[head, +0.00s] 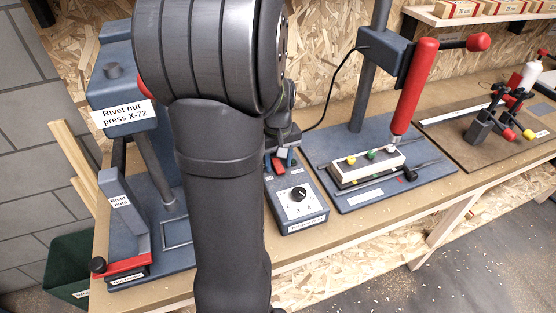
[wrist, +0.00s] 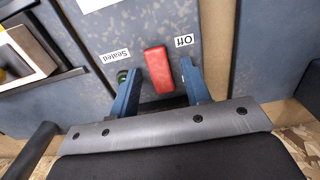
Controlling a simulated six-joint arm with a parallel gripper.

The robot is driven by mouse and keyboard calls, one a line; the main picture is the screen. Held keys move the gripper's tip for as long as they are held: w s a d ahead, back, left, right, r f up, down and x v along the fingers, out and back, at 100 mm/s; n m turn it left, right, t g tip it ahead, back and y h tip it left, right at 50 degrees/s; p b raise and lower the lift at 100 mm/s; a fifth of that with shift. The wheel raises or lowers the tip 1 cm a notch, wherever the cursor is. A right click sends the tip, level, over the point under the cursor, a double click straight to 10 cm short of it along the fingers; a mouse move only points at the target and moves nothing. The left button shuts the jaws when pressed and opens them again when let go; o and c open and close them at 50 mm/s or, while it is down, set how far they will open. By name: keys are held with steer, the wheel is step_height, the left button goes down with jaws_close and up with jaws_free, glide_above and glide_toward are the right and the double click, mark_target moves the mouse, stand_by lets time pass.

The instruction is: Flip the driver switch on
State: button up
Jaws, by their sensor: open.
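The driver box (head: 312,213) is a blue-grey unit with a numbered dial (head: 297,194) on its top, standing on the bench beside my arm. Its red switch (wrist: 160,70) lies between my gripper's two blue fingers in the wrist view, next to a label reading "Off" (wrist: 184,41). My gripper (wrist: 160,90) is open, with one finger on each side of the switch; I cannot tell whether either touches it. In the head view the switch (head: 278,165) is partly hidden by my gripper (head: 279,157).
The rivet nut press (head: 116,88) stands to the left. To the right is a blue-grey base plate (head: 358,198) with a post, a red-handled tool (head: 415,88) and a pale block (head: 367,167) with coloured knobs. A brown board (head: 470,150) with clamps lies farther right.

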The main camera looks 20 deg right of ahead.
steer(key=shift+c, duration=0.2)
jaws_close()
steer(key=shift+w+g, duration=0.15)
steer(key=shift+g, duration=0.45)
steer(key=shift+o, duration=0.2)
jaws_free()
steer(key=shift+r, duration=0.1)
step_height(320, 180, up, 17)
steer(key=w, duration=0.2)
steer(key=shift+s, duration=0.1)
